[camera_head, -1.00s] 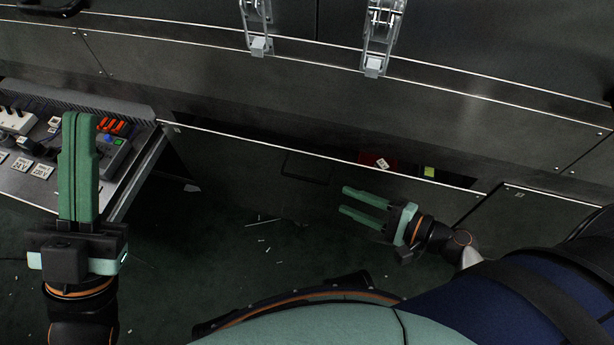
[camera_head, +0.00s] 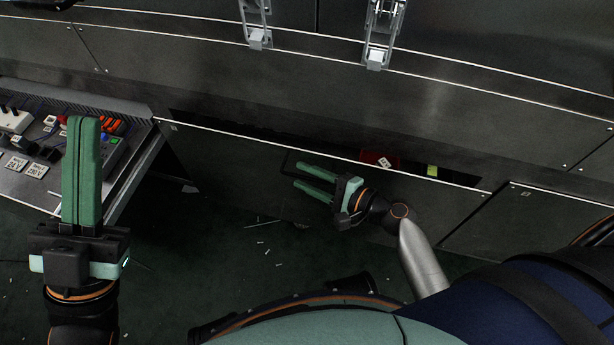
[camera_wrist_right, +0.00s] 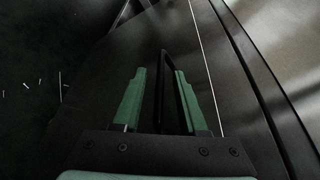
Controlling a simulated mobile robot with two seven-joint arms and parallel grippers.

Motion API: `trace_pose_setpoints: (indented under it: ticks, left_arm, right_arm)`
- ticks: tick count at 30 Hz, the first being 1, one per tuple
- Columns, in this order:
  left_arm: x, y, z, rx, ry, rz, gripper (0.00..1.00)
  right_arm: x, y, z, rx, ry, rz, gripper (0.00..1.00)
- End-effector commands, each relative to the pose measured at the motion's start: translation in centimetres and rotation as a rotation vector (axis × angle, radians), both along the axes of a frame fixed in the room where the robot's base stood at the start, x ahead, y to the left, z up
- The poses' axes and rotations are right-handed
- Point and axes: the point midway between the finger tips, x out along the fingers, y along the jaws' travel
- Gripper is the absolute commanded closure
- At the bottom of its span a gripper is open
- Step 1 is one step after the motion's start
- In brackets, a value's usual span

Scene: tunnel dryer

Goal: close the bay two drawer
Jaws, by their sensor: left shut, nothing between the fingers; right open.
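The drawer (camera_head: 225,165) in the middle of the dark lower panel stands partly open, with a gap behind its pale top edge. No bay label on it is readable. Its dark handle (camera_head: 291,160) shows beside my right gripper (camera_head: 302,178). That gripper is open in front of the drawer face, fingers pointing left. In the right wrist view the dark handle bar (camera_wrist_right: 164,75) appears between the open green fingers (camera_wrist_right: 155,95); contact cannot be told. My left gripper (camera_head: 84,122) is shut and empty, pointing up at the left, away from the drawer.
A red item (camera_head: 376,158) and a yellow-green item (camera_head: 432,170) show in the drawer gap. A control console (camera_head: 40,150) with switches juts out at the left. Another front panel (camera_head: 535,220) is at the right. Small pale scraps lie on the dark green floor.

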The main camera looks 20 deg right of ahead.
Motion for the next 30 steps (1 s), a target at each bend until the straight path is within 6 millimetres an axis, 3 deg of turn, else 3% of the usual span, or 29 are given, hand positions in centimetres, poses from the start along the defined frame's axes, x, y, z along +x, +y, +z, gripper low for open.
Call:
trace_pose_setpoints:
  ticks: [7, 18, 30]
  left_arm:
    - [-0.01, -0.02, 0.01, 0.001, 0.000, -0.001, 1.00]
    - [-0.01, -0.03, 0.00, 0.000, 0.000, 0.000, 1.00]
    - [-0.01, -0.03, 0.00, -0.001, 0.000, -0.001, 1.00]
  right_arm:
    - [0.03, 0.05, 0.00, 0.000, 0.000, 0.000, 0.59]
    - [-0.01, 0.04, -0.01, 0.000, 0.000, 0.001, 1.00]
    - [-0.03, 0.03, -0.03, 0.000, 0.000, 0.001, 1.00]
